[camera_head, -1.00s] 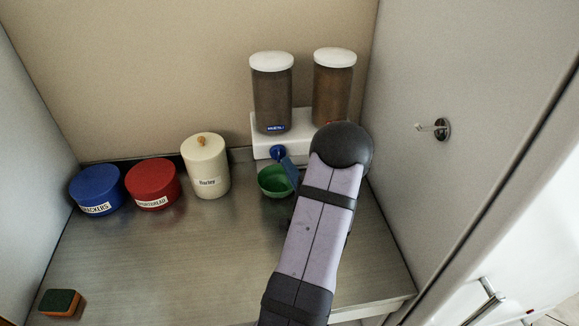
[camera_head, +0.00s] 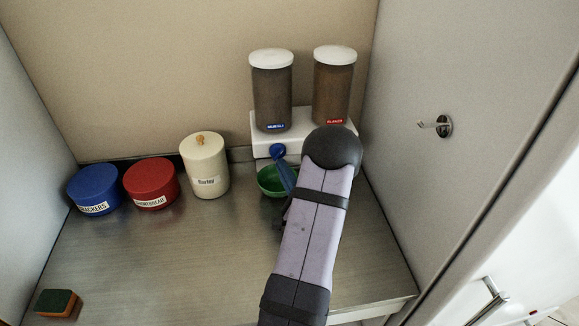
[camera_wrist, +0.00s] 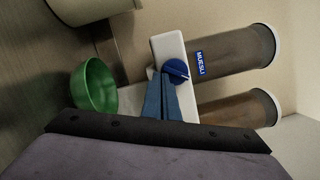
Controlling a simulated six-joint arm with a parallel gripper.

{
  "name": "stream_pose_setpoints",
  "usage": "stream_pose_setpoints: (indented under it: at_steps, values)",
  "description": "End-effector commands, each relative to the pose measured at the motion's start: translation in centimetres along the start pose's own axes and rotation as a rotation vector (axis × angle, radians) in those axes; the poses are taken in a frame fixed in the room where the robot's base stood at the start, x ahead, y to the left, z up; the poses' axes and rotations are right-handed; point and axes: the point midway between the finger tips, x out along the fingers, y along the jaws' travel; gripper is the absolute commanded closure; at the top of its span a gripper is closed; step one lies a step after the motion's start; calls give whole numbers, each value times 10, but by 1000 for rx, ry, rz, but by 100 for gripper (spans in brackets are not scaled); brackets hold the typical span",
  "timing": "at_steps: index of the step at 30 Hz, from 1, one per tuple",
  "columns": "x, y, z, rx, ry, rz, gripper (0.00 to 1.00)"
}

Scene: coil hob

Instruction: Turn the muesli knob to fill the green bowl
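The muesli dispenser (camera_head: 271,95) has a brown-filled clear canister with a white lid and a blue label; it also shows in the wrist view, marked MUESLI (camera_wrist: 228,52). Its round blue knob (camera_head: 277,150) is on the front of the white base, with a pale mark on it in the wrist view (camera_wrist: 176,71). The green bowl (camera_head: 268,181) stands below the knob, partly hidden by my gripper; it looks empty in the wrist view (camera_wrist: 95,88). My gripper's blue-grey fingers (camera_wrist: 165,84) lie close together with their tips at the knob. I cannot tell whether they grip it.
A second canister (camera_head: 333,90) with a red label stands right of the muesli one. A cream jar (camera_head: 204,168), a red tin (camera_head: 151,183) and a blue tin (camera_head: 94,190) stand to the left. A sponge (camera_head: 59,303) lies front left. The counter's middle is clear.

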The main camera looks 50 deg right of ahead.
Motion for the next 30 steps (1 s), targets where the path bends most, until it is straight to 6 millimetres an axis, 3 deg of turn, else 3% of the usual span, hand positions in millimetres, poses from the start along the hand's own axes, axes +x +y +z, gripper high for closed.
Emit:
stream_pose_setpoints:
  at_steps: [30]
  values:
    - [6,6,24,-3,-3,-1,100]
